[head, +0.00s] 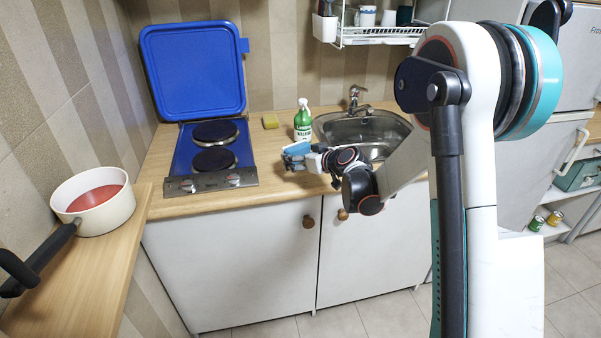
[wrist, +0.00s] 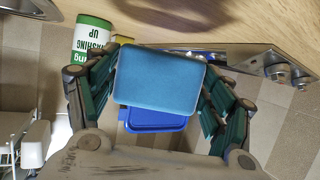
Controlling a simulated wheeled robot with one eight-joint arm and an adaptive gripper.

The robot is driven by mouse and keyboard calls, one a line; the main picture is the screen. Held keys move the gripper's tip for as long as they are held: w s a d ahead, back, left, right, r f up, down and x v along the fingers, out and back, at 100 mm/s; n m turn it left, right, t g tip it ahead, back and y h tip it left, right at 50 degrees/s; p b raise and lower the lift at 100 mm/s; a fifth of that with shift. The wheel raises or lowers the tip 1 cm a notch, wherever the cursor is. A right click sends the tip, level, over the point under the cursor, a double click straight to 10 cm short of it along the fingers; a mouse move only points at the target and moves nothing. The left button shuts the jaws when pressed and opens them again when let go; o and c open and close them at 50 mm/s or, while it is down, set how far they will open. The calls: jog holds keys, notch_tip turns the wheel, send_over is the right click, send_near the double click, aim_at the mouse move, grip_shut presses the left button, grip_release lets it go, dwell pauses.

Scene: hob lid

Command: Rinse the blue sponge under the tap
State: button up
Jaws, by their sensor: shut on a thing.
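The blue sponge (head: 297,148) is held in my gripper (head: 293,155), above the front part of the worktop, left of the sink. In the wrist view the light-blue sponge (wrist: 158,82) lies between the green-padded fingers, which are shut on it. The steel sink (head: 336,128) is to the right of the gripper, and my arm hides part of its basin. The tap (head: 355,101) stands at the back of the sink. No water can be made out.
A green washing-up bottle (head: 303,122) stands just behind the gripper, left of the sink. A white pan (head: 112,208) sits on the left counter. A dish rack (head: 375,36) hangs above.

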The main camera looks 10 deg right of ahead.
aim_at(302, 177)
jog(key=shift+f+b, duration=0.75)
jog(key=shift+f, duration=1.45)
jog(key=shift+f, duration=0.15)
jog(key=o, duration=0.9)
jog(key=shift+o, duration=0.2)
jog(key=shift+r, duration=0.2)
jog(key=shift+s+d+r, duration=0.1)
jog(key=shift+s+r, duration=0.05)
jog(key=shift+s, duration=0.1)
jog(key=p+v, duration=0.3)
jog(key=v, duration=0.8)
jog(key=shift+s, duration=0.15)
jog(key=shift+d, duration=0.1)
